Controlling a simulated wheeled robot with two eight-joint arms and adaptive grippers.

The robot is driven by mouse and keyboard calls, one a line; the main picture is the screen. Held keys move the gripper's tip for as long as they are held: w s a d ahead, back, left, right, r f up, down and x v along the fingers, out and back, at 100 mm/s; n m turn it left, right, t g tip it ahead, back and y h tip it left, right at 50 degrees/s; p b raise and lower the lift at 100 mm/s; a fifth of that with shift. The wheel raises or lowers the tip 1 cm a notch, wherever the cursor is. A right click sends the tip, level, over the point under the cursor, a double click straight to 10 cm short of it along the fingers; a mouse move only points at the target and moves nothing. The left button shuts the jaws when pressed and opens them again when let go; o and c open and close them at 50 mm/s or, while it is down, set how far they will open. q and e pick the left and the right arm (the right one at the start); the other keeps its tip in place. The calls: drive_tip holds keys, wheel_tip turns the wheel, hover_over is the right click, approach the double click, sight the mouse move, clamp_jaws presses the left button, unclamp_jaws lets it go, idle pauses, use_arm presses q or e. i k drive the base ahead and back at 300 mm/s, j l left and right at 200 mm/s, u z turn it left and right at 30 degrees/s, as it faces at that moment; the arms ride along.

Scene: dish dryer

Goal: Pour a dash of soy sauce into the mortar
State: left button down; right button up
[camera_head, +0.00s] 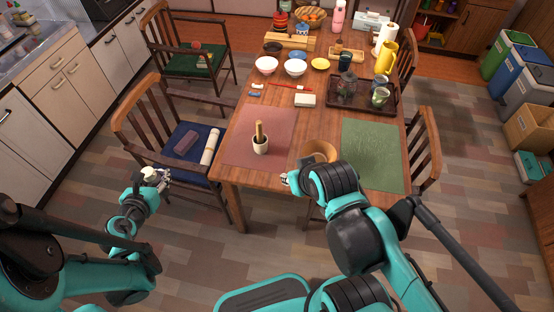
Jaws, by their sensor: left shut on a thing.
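The mortar (260,147) is a small pale cup standing upright on the pink mat, with a wooden pestle (259,131) sticking up out of it. My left gripper (159,178) is off the table's left front side, beside the navy-cushioned chair. It is shut on a small pale object (148,173), too small to identify. My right gripper (289,180) is by the table's front edge, right of and nearer than the mortar. My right arm largely hides it, so its fingers are unclear. I cannot pick out the soy sauce for certain.
A tan bowl (319,151) stands partly behind my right arm. A green mat (373,154) lies to its right. A dark tray (343,103) holds a dark jar and cups. A chair (190,143) stands left of the table. The pink mat (245,125) is clear around the mortar.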

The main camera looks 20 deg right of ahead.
sight(323, 150)
drive_tip(key=k+l, duration=0.25)
drive_tip(key=l, duration=0.2)
drive_tip(key=k+l+u, duration=0.1)
drive_tip(key=k+l, duration=0.15)
drive_tip(key=l, duration=0.2)
drive_tip(key=k+l, duration=0.25)
drive_tip(key=l, duration=0.2)
drive_tip(key=l+u, duration=0.25)
drive_tip(key=l, duration=2.3)
drive_tip(key=i+u, duration=0.05)
